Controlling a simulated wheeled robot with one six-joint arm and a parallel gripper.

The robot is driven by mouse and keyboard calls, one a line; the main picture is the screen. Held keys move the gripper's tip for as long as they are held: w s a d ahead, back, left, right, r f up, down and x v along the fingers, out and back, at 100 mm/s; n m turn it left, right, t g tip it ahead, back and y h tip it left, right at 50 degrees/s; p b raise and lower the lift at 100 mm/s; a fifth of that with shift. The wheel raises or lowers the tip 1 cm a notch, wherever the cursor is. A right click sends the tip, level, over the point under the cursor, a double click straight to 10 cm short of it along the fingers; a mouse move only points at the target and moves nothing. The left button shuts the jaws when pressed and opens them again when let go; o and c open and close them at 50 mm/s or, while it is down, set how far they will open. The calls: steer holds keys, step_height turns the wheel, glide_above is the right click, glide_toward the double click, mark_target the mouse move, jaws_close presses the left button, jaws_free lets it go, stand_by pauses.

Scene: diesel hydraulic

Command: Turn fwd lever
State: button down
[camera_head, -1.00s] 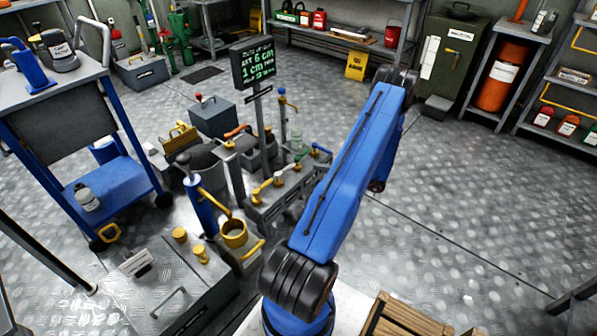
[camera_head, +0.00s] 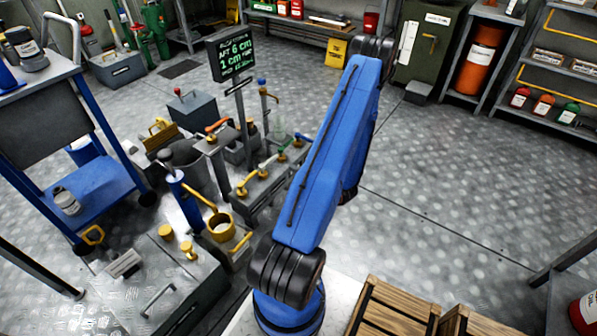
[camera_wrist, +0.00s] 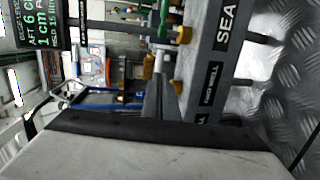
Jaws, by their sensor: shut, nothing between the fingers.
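The valve manifold (camera_head: 265,187) is a grey block with a row of small coloured levers in the head view. A yellow lever (camera_head: 247,182) is at its near end, then a pale lever (camera_head: 267,163) and a green lever (camera_head: 283,154). I cannot read which is marked fwd. In the wrist view the manifold's labelled face (camera_wrist: 208,75) is sideways, with a pale lever (camera_wrist: 160,61) and a green lever (camera_wrist: 166,18) beside it. My gripper (camera_wrist: 160,125) fills the bottom of the wrist view as a pale block with a dark edge, shut, apart from the levers.
A display sign (camera_head: 231,57) on a post stands behind the manifold. A yellow cup (camera_head: 221,226) and a grey tank (camera_head: 165,285) are at the near left. A blue cart (camera_head: 90,185) stands further left. The floor on the right is open; wooden crates (camera_head: 395,308) are at the bottom.

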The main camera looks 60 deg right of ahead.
steer(key=x, duration=1)
